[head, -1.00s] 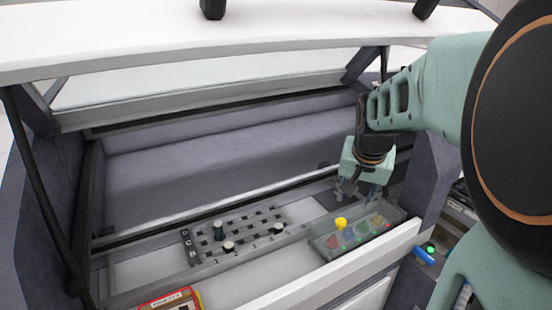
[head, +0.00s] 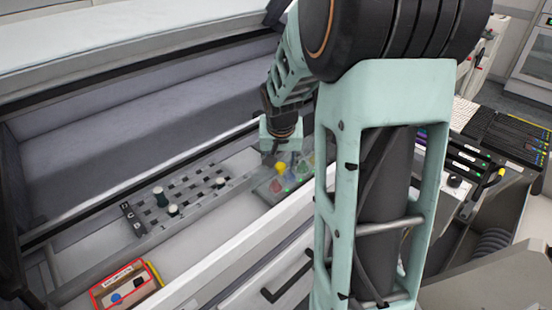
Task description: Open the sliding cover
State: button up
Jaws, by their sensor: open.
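A clear cover (head: 268,192) lies over a small compartment in the trolley's front strip. A yellow round knob (head: 281,168) stands on it, and red and green shapes show through it. The right part of the cover is hidden behind my arm. My gripper (head: 272,158) hangs just behind the knob, fingers pointing down. Its jaws are open and look empty; I cannot tell whether a finger touches the knob.
Left of the cover is a slotted rack (head: 178,198) with several dark and white pegs. A red-edged box (head: 122,285) sits at the lower left. A raised white lid (head: 130,38) spans the back. A keyboard and tools lie at the right.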

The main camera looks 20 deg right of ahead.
grip_shut()
dwell(0.4)
jog(key=shift+w, duration=0.1)
